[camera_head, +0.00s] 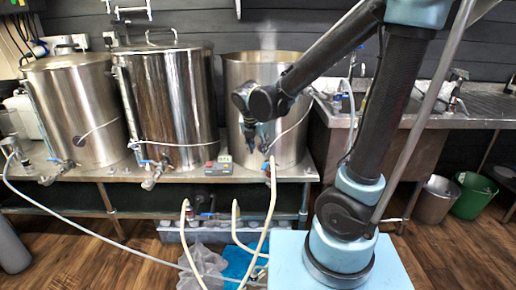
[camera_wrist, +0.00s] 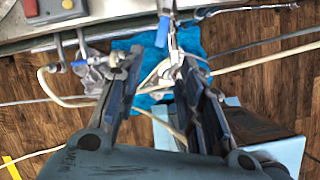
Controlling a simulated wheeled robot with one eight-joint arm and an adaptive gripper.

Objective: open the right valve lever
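The right valve (camera_head: 268,164) with its blue lever sits low on the front of the right kettle (camera_head: 285,135). In the wrist view the blue lever (camera_wrist: 163,31) points down the picture, just beyond the gap between my fingertips and nearer the right one. The valve's metal body (camera_wrist: 176,62) shows close to the right fingertip. I cannot tell whether they touch. My gripper (camera_wrist: 157,66) is open with nothing between its fingers. In the head view my gripper (camera_head: 257,140) hangs in front of the right kettle, just above the valve, partly hidden by my wrist.
The middle kettle (camera_head: 170,95) and left kettle (camera_head: 75,105) have their own blue-levered valves. A control box with a red button (camera_wrist: 68,4) is on the bench edge. Pale hoses (camera_head: 258,235) rise below the right valve. A sink (camera_head: 430,118) is at right.

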